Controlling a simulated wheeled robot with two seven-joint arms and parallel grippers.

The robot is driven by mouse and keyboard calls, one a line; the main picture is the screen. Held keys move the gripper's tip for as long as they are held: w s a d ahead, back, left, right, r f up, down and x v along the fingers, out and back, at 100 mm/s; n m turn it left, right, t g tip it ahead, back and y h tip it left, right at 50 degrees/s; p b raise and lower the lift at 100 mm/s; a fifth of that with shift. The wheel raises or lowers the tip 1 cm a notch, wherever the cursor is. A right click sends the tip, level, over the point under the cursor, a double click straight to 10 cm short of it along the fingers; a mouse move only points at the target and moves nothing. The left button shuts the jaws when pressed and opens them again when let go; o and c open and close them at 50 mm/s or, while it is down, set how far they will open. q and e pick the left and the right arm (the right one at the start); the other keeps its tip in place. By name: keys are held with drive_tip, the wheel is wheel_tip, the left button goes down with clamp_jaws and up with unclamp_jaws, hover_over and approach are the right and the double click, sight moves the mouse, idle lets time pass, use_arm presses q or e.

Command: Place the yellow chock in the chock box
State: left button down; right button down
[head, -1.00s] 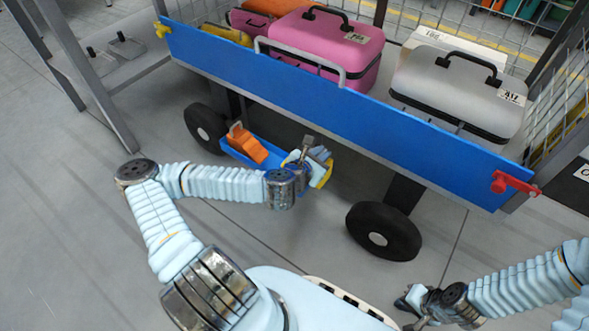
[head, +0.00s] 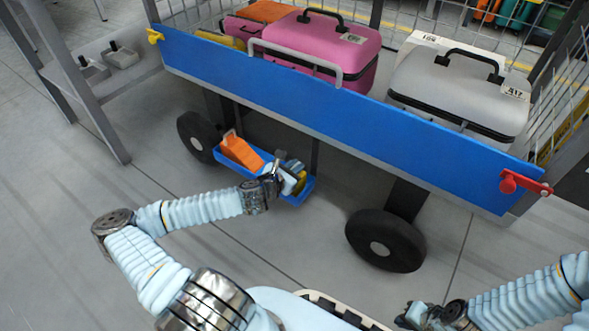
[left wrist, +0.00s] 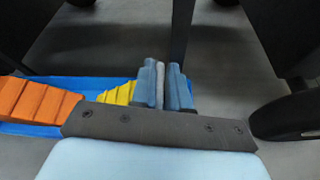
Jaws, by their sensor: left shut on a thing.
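The chock box (head: 298,201) is a blue open tray low under the cart. An orange chock (head: 240,152) with a grey handle sits in its left part. The yellow chock (head: 301,182) is at the box's right end, partly hidden by my left gripper (head: 290,177). In the left wrist view, the yellow chock (left wrist: 120,94) is beside the fingers, and a grey bar, apparently its handle, is between them. My left gripper (left wrist: 161,84) is shut on it. I cannot tell whether the chock touches the box floor. My right gripper (head: 413,316) is at the lower right, its jaws unclear.
The cart's blue side panel (head: 330,105) is just above the box. Black wheels stand left (head: 197,137) and right (head: 386,240) of it. Pink (head: 325,50) and grey (head: 455,90) cases ride on the cart. The floor in front is clear.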

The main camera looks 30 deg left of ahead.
use_arm(q)
drive_tip(key=c, duration=1.1)
unclamp_jaws()
drive_tip(key=shift+r, duration=0.1)
